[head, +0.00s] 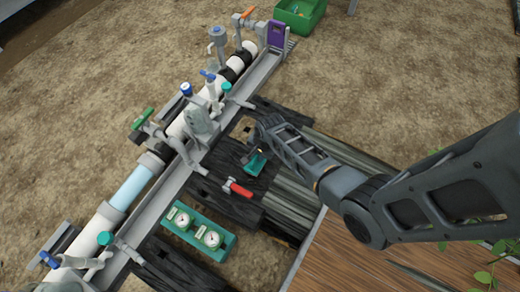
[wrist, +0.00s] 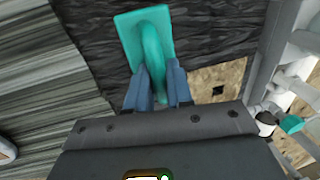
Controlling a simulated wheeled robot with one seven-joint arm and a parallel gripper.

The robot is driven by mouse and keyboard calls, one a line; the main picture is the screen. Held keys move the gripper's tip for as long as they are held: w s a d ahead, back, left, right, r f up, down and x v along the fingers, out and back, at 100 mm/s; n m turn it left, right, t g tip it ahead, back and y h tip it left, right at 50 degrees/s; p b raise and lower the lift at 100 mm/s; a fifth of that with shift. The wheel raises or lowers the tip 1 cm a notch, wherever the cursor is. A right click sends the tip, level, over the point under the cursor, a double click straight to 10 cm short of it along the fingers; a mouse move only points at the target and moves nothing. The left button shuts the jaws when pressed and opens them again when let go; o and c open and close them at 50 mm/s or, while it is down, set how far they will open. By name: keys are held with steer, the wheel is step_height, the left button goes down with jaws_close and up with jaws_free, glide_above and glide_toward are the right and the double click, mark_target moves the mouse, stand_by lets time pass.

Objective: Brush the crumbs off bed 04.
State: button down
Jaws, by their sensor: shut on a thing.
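My gripper (wrist: 157,75) is shut on the handle of a teal brush-like tool (wrist: 124,38), a flat rectangular block with a looped grip. In the head view the tool (head: 256,163) is under the end of my arm, over or on a dark, rough-surfaced bed (head: 225,157). I cannot tell whether the tool touches the surface. Dark bed material (wrist: 215,30) also fills the upper middle of the wrist view. No bed number is readable, so I cannot tell which is bed 04. No crumbs can be made out.
A pipe run with valves (head: 197,120) stands left of the dark surfaces. A red-handled tool (head: 238,188) lies close by my gripper. A teal tray (head: 180,228) holds two gauges. Grey ribbed strips (head: 325,155) lie right, a wooden top (head: 360,262) lower right, a green crate (head: 300,14) far back.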

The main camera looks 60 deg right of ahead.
steer(key=shift+s+a+f+p, duration=0.15)
steer(key=shift+a+p, duration=0.55)
steer(key=shift+a, duration=1.35)
steer(key=shift+s+a+f+p, duration=0.1)
steer(key=shift+a+p, duration=0.55)
steer(key=shift+a, duration=1.4)
steer(key=shift+r+p, duration=0.2)
steer(key=shift+p, duration=0.1)
steer(key=shift+f, duration=0.1)
steer(key=shift+w+d+b, duration=0.15)
steer(key=shift+d, duration=1.3)
steer(key=shift+w+d+b, duration=0.1)
steer(key=shift+d+b, duration=0.05)
steer(key=shift+d, duration=1.25)
steer(key=shift+d+b, duration=0.4)
steer(key=shift+d, duration=2.95)
steer(key=shift+r, duration=0.25)
step_height(320, 180, up, 6)
steer(key=p, duration=0.5)
steer(key=shift+p, duration=0.3)
steer(key=shift+w, duration=0.1)
